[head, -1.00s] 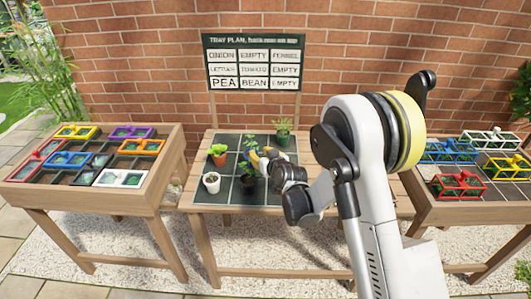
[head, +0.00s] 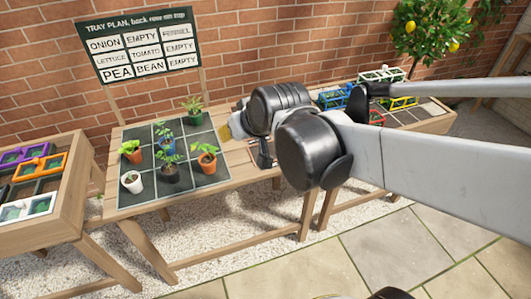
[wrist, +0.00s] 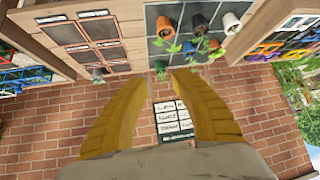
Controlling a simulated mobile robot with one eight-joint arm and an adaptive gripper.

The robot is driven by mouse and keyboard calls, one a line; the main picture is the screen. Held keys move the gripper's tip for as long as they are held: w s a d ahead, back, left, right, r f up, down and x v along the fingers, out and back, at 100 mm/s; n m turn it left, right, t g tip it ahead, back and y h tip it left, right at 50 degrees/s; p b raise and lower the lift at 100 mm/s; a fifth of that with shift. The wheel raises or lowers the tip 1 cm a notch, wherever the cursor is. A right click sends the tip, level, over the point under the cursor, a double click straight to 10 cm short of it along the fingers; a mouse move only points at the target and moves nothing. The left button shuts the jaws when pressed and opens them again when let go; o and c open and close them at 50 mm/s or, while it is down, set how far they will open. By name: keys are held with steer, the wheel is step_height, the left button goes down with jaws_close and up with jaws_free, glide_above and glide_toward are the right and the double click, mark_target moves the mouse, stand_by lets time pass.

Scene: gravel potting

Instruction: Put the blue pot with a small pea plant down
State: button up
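The blue pot (head: 167,148) with a small green plant stands upright near the centre of the dark gridded mat (head: 150,196), partly hidden behind the plant in the black pot. In the wrist view, which is upside down, the blue pot (wrist: 188,46) stands between the terracotta pots. My gripper (wrist: 160,76) is open with nothing between its yellow fingers. In the head view my gripper (head: 226,132) is above the table, right of the mat and apart from the blue pot.
Around the blue pot stand a black pot (head: 170,174), a white pot (head: 133,186), terracotta pots (head: 208,163) left and right, and a green pot (head: 194,119) at the back. A plan board (head: 140,45) stands behind. Side tables hold coloured frames.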

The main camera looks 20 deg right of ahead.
steer(key=s+d+f+g, duration=0.1)
steer(key=s+d, duration=0.1)
steer(key=s, duration=0.5)
steer(key=s+d+f+m+h, duration=0.1)
steer(key=s+d, duration=0.2)
steer(key=s, duration=0.5)
steer(key=shift+s+d+f+m+g+h, duration=0.15)
steer(key=shift+f+m+g+h, duration=0.15)
steer(key=shift+f+g, duration=0.1)
